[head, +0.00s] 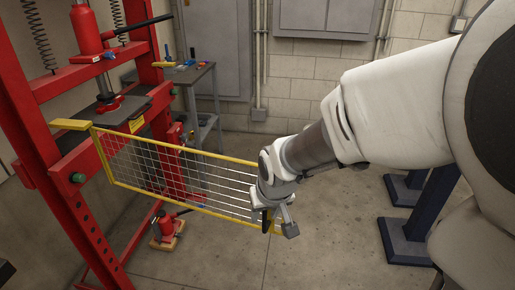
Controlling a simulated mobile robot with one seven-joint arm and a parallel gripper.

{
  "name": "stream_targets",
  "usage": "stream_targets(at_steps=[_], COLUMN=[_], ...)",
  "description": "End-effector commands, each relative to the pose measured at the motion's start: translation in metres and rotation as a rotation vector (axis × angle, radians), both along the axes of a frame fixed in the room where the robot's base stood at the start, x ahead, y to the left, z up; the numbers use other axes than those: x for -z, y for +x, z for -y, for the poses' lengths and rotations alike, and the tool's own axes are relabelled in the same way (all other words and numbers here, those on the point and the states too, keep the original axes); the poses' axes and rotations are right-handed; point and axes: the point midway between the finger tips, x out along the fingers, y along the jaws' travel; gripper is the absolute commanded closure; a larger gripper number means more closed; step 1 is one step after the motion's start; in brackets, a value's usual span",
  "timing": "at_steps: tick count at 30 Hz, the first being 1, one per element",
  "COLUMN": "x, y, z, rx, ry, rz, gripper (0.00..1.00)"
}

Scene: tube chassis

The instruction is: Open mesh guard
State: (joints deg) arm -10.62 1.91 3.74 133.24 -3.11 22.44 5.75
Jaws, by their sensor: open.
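The mesh guard (190,180) is a yellow frame with wire mesh. Its left end meets the red press frame (66,190), and it reaches out from there to the lower right, clear of the press opening. My gripper (279,226) is at the guard's far right end, with its fingers down by the end bar. The gripper is open. My wrist hides part of that end, and I cannot tell whether the fingers touch the bar.
A grey tool cart (198,95) with small tools stands behind the guard. A red bottle jack (167,228) is on the floor below it. Dark blue stand feet (405,242) are at the right. The concrete floor in front of the guard is clear.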

Motion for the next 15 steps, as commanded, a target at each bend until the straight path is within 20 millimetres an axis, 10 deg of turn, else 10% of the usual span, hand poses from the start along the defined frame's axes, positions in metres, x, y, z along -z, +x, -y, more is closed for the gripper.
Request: stream_targets(at_steps=[15], x=[-0.109], y=[-0.042], z=[0.008], rx=[-0.002], ry=[0.002], rz=[0.008], gripper=[0.55])
